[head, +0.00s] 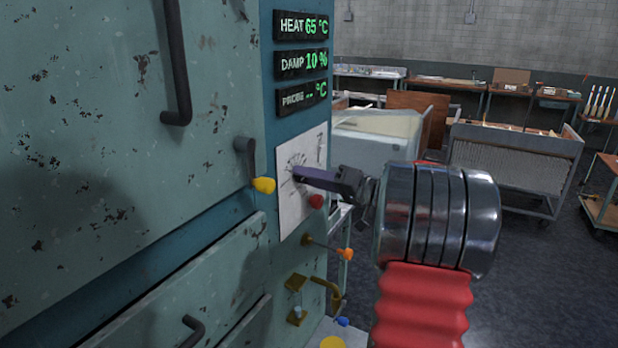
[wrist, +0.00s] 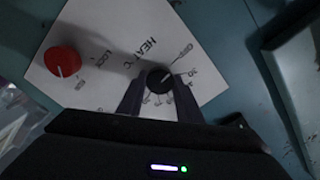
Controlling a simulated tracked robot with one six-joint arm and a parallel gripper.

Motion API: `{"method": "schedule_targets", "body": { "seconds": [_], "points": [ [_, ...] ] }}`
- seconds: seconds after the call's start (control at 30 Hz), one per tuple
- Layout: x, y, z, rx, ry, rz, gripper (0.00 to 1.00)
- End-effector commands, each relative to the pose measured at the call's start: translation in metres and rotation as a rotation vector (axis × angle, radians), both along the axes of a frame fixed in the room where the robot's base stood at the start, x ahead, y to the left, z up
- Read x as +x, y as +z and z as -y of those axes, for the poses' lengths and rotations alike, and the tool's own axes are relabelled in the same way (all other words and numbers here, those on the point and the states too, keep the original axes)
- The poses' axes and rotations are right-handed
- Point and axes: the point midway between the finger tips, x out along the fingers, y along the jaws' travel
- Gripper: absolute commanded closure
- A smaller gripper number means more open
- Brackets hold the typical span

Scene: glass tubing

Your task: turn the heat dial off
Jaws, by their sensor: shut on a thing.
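The heat dial (wrist: 158,78) is a black knob with a white pointer line on a white panel (wrist: 110,55) printed "HEAT °C" with a scale around it. My gripper (wrist: 158,88) is shut on the dial, one finger at each side in the wrist view. In the head view my gripper (head: 298,174) reaches the white panel (head: 290,205) from the right, and its fingers hide the dial. The heat display (head: 302,26) reads 65 °C.
A red knob (wrist: 62,61) marked "LOCK" is beside the dial; it also shows in the head view (head: 316,201). An orange-tipped lever (head: 345,253) and brass fittings (head: 297,300) are below. Carts and benches stand behind.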

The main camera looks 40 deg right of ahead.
Motion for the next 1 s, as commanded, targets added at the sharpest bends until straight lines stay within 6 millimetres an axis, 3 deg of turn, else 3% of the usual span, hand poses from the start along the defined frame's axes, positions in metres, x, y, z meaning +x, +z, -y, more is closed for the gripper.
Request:
{"method": "schedule_targets", "body": {
  "seconds": [0.13,0.17,0.4,0.77,1.0],
  "points": [
    [-0.001,-0.008,0.000,0.005,0.001,-0.014,0.90],
    [-0.001,-0.008,0.000,0.005,0.001,-0.014,0.66],
    [0.000,-0.004,0.000,0.003,0.001,-0.009,0.49],
    [-0.004,-0.002,0.002,0.002,0.000,-0.004,0.49],
    [-0.030,-0.002,0.012,0.002,-0.002,-0.005,0.49]
  ]
}}
